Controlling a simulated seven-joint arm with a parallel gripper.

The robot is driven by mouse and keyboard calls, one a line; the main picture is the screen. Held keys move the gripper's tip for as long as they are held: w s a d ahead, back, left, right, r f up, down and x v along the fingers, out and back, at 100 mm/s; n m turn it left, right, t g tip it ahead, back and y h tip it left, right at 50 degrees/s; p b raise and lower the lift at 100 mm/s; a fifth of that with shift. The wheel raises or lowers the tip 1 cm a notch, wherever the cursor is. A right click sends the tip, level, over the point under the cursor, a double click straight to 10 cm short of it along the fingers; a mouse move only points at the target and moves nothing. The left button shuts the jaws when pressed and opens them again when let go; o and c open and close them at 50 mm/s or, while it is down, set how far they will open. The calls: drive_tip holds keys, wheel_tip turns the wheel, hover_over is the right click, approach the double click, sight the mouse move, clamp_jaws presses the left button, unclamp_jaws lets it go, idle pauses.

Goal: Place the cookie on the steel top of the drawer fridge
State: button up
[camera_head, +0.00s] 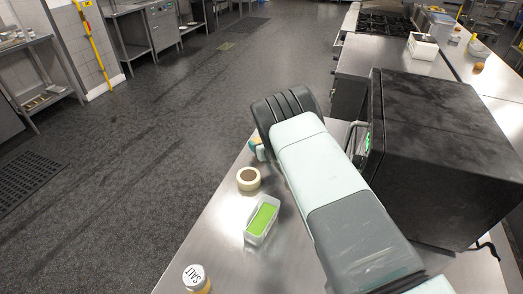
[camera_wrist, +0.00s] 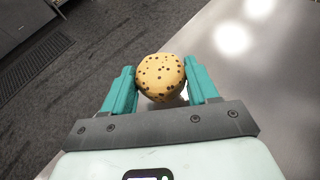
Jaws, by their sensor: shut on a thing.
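The cookie (camera_wrist: 160,77) is round and tan with dark chips. In the wrist view it sits between the two teal fingers of my gripper (camera_wrist: 161,88), which is shut on it. Below it in that view are the steel top's edge and the dark floor. In the head view my arm hides most of the gripper (camera_head: 257,148); only a bit of teal finger shows near the left edge of the steel top (camera_head: 215,222). The cookie cannot be clearly made out there. Whether it touches the steel cannot be told.
On the steel top stand a tape-like round roll (camera_head: 248,179), a clear container with green content (camera_head: 262,220) and a salt shaker (camera_head: 196,278). A large black oven-like box (camera_head: 440,150) stands right of my arm. A stove (camera_head: 385,25) and white container (camera_head: 422,47) are farther back.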

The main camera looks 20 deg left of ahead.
drive_tip(key=shift+f, duration=1.4)
drive_tip(key=shift+f, duration=0.1)
drive_tip(key=o, duration=1)
drive_tip(key=shift+o, duration=0.2)
drive_tip(key=shift+s, duration=0.1)
drive_tip(key=v, duration=1.2)
